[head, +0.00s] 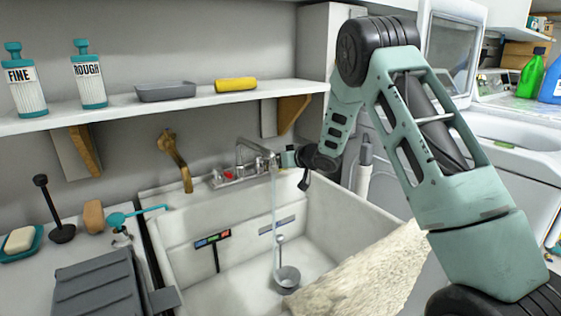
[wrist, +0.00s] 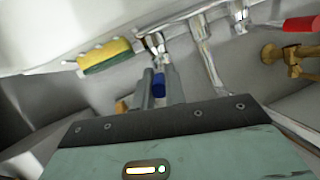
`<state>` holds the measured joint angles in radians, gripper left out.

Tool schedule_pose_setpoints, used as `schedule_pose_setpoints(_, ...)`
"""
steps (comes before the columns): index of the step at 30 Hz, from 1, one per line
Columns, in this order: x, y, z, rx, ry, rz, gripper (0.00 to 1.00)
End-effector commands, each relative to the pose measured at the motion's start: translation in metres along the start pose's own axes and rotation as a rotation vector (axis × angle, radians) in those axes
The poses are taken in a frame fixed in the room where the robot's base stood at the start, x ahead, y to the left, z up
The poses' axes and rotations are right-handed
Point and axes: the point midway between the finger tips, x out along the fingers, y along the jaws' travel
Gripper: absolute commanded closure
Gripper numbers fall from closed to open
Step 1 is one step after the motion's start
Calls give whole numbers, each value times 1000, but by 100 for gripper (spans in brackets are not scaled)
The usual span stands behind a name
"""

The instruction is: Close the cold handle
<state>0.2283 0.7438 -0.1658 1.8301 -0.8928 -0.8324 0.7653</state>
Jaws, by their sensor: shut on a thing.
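The blue cold handle (wrist: 159,84) is between the two fingers of my gripper (wrist: 159,92) in the wrist view, and the fingers are shut on it. In the head view my gripper (head: 284,158) is at the right end of the tap (head: 240,171), and I cannot make out the blue handle there. The red handle (head: 218,178) is at the tap's left end; it also shows in the wrist view (wrist: 302,24). A thin stream of water (head: 274,215) falls from the spout into the white sink (head: 185,277).
Above the sink a shelf (head: 120,113) holds bottles, a grey tray (head: 166,91) and a yellow sponge (head: 236,85). A brass pipe fitting (head: 176,160) is left of the tap. A rough pale slab (head: 350,270) lies over the sink's front right.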

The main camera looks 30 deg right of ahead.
Motion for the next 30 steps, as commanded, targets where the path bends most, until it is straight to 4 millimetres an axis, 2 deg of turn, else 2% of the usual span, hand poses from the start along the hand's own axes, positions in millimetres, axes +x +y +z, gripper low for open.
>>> schedule_pose_setpoints(9,3,-17,3,63,38,159,100)
schedule_pose_setpoints(23,2,-19,2,81,43,192,100)
schedule_pose_setpoints(24,2,-20,2,80,43,192,79)
schedule_pose_setpoints(26,2,-20,2,80,42,192,66)
schedule_pose_setpoints(30,2,-19,2,80,41,192,66)
